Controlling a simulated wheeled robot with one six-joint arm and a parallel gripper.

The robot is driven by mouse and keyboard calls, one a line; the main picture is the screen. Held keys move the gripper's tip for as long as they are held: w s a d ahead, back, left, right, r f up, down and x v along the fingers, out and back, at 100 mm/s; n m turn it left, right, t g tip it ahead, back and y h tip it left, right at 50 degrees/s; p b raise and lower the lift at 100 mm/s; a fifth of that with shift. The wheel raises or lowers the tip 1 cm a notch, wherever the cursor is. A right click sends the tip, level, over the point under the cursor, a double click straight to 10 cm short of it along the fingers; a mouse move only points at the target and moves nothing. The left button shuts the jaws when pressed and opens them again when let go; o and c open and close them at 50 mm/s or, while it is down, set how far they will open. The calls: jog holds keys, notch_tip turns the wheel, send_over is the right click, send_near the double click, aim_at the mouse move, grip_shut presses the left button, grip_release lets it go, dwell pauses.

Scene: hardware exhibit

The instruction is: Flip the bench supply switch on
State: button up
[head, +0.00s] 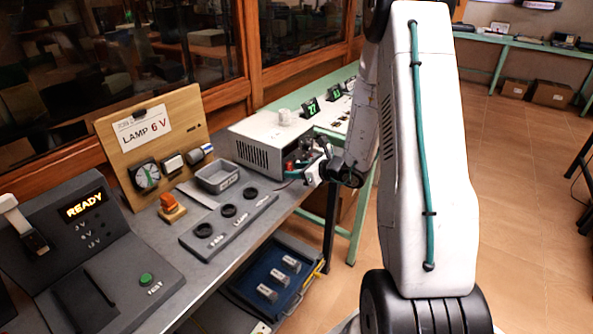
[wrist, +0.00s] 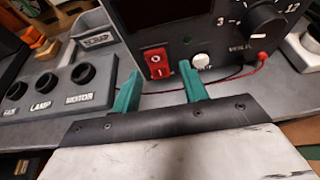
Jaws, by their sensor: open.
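The bench supply (head: 262,143) is a pale box on the bench in the head view, with its front partly hidden by my arm. In the wrist view its dark front panel (wrist: 222,38) carries a red rocker switch (wrist: 157,63) marked O above and I below. I cannot tell which side of the rocker is pressed in. My gripper (wrist: 162,76) has its two green fingers apart and nothing between them. The fingertips point at the panel, below and either side of the switch. Contact cannot be told. In the head view my gripper (head: 318,170) is at the supply's front.
A white button (wrist: 202,61) and a black voltage knob (wrist: 268,21) sit right of the switch, with a red lead (wrist: 250,67) below. A grey block with round sockets (wrist: 62,88) lies at left, near a grey scrap bin (head: 218,177). A blue tray (head: 280,275) is below the bench.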

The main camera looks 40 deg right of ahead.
jog(key=shift+w, duration=0.1)
grip_shut()
jog(key=shift+f+t+y, duration=0.3)
jog(key=shift+f+t, duration=0.1)
jog(key=shift+t, duration=0.3)
jog(key=shift+f+t+y, duration=0.2)
jog(key=shift+t+y, duration=0.1)
jog(key=shift+t, duration=0.7)
grip_release()
